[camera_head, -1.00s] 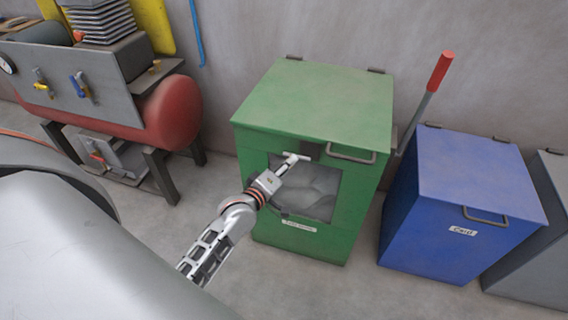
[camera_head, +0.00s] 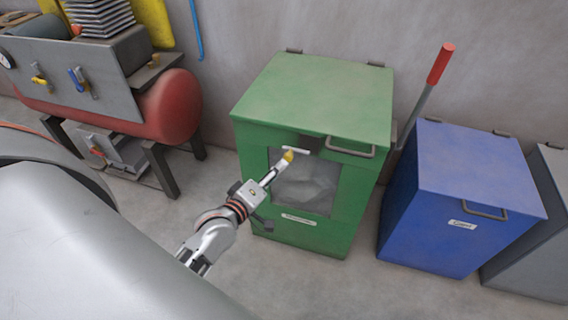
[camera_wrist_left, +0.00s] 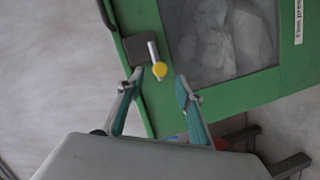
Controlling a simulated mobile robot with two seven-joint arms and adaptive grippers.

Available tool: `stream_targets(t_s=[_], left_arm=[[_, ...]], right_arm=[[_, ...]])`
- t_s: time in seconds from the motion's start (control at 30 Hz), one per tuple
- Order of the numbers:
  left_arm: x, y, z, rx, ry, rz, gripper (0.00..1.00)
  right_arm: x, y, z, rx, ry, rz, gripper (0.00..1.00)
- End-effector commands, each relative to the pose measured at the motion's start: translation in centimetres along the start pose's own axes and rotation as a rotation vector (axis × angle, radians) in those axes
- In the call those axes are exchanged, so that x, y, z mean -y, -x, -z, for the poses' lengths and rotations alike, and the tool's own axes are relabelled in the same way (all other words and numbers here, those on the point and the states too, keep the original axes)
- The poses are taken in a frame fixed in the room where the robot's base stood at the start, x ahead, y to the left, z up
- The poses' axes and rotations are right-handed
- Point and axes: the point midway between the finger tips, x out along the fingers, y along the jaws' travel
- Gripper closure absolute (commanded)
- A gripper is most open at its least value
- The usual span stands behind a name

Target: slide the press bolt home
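The green press (camera_head: 255,165) stands against the wall, with a window in its front. The bolt is a pale bar (camera_head: 300,151) with a yellow knob (camera_head: 288,157), at the top left of the window. In the left wrist view the bolt's rod (camera_wrist_left: 152,50) runs past a dark bracket plate (camera_wrist_left: 138,49) and the yellow knob (camera_wrist_left: 159,70) faces me. My left gripper (camera_head: 278,170) is just in front of the knob. In the left wrist view its fingers (camera_wrist_left: 159,83) are apart and the space between them is empty. My right gripper is not in view.
A red-handled lever (camera_head: 438,68) rises at the press's right side. A blue bin (camera_head: 455,215) and a grey bin (camera_head: 535,260) stand further right. A red tank (camera_head: 170,105) on a stand is at the left. Bare floor lies before the press.

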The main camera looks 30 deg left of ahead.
Motion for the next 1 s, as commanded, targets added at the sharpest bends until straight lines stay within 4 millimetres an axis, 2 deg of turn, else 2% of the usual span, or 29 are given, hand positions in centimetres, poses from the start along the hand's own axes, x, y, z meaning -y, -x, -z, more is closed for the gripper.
stream_targets(t_s=[0.1, 0.3, 0.9, 1.0], left_arm=[[0.0, 2.1, 0.0, 0.001, 0.001, 0.001, 0.64], [0.0, 3.8, 0.0, 0.0, 0.0, 0.0, 0.64], [-0.1, 4.1, 0.0, 0.0, 0.0, -0.001, 0.64], [0.2, 4.3, -0.6, 0.013, -0.035, 0.008, 0.64]], right_arm=[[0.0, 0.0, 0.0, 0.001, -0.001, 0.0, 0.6], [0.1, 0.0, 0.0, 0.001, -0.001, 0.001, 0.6], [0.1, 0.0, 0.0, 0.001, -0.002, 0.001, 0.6], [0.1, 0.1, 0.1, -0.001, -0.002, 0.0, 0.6]])
